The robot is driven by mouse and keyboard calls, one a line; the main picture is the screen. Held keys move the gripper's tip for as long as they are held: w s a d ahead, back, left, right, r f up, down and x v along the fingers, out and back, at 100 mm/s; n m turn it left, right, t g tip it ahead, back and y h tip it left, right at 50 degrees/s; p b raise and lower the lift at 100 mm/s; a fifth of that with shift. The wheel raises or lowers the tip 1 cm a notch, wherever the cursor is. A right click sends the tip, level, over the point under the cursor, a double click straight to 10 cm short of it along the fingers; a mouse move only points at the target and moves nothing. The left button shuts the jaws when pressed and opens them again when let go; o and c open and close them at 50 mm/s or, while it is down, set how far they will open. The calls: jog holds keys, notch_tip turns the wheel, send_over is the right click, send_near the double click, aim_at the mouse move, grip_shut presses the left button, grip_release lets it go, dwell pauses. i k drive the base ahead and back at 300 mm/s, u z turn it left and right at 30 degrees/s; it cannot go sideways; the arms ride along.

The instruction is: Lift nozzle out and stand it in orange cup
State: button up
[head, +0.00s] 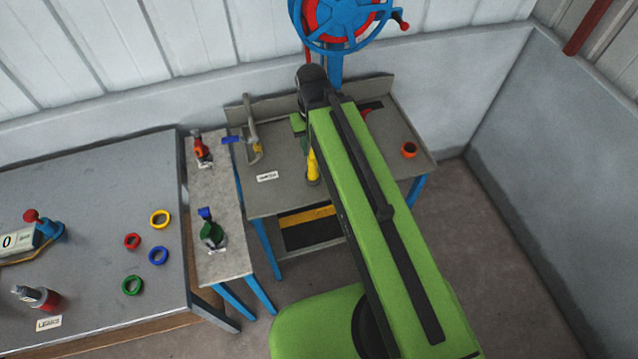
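The orange cup (409,150) stands open-topped on the right part of the grey workbench (400,124). My green arm reaches over this bench, and its black wrist is near the back edge. My gripper's fingers are hidden below or behind the arm, so I cannot see what is between them. A yellow upright piece (312,168) shows at the arm's left edge, partly covered. I cannot tell whether it is the nozzle. A small green part shows just left of the wrist; its nature is unclear.
A grey clamp-like fixture (252,135) stands at the bench's left. A narrow stand (222,180) holds an orange-red tool (202,150) and a green bottle-like item (212,234). The left table (90,190) carries several coloured rings. A blue wheel (340,20) rises behind.

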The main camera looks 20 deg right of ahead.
aim_at(312, 173)
jog(key=u, duration=0.35)
jog(key=k, duration=0.25)
jog(key=u, duration=3.1)
jog(key=k, duration=1.45)
jog(key=u, duration=0.05)
